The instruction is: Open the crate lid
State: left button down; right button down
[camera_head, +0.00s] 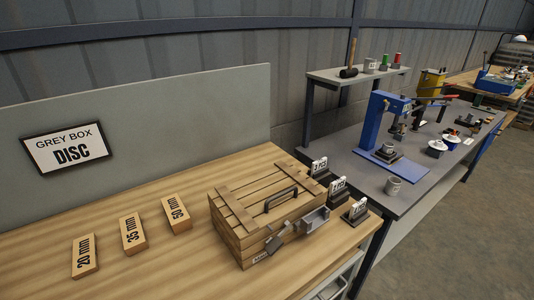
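A dark bar handle (281,200) is fixed on the lid. A grey metal latch or padlock-like piece (278,238) hangs at the crate's front, and a grey metal bracket (315,220) sits at its right front corner. Neither of my grippers shows in this view.
A grey bench (440,185) with a blue press (383,125) is beyond. Bare bench top lies at the front left.

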aim_at(249, 205)
jog(key=k+l+z, duration=0.1)
jog(key=z, duration=0.25)
jog(key=k+l+z, duration=0.2)
jog(key=z, duration=0.15)
jog(key=k+l+z, duration=0.35)
jog(key=i+j, duration=0.05)
jog(key=j, duration=0.05)
